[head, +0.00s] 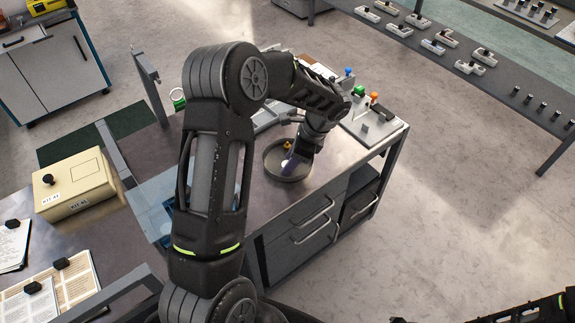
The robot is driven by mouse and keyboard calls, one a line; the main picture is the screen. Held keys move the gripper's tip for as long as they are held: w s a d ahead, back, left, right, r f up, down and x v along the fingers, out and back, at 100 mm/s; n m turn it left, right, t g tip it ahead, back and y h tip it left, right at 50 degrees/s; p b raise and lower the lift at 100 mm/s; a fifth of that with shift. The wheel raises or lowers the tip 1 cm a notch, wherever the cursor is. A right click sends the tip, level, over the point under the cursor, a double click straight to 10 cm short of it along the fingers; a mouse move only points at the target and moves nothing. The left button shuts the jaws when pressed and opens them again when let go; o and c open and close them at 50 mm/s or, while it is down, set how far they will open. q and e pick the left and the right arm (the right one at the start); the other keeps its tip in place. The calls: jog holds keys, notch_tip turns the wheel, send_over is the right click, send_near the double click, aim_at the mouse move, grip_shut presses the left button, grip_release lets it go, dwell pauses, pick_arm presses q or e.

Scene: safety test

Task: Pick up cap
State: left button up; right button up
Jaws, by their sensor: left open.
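My left arm reaches across the workbench, and my left gripper (294,166) is open, pointing down into a round grey tray (272,174). A small orange-yellow piece (287,146) shows at the tray's far side, beside the gripper. A small pale spot shows by the fingertips. I cannot tell which of these, if either, is the cap. The gripper and wrist hide part of the tray's inside. Part of my right arm (540,311) shows at the bottom right edge; its gripper is not visible.
A fixture board (378,130) with green, orange and blue knobs stands right of the tray. A cream box (75,185) and papers (62,284) lie at the left. Drawers (305,225) front the bench. Another table (515,85) with small parts stands at the upper right; open floor lies between.

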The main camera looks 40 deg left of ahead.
pick_arm(q)
jog(key=shift+a+f, duration=0.1)
jog(key=shift+f, duration=0.2)
jog(key=shift+s, duration=0.1)
grip_shut()
dwell(0.5)
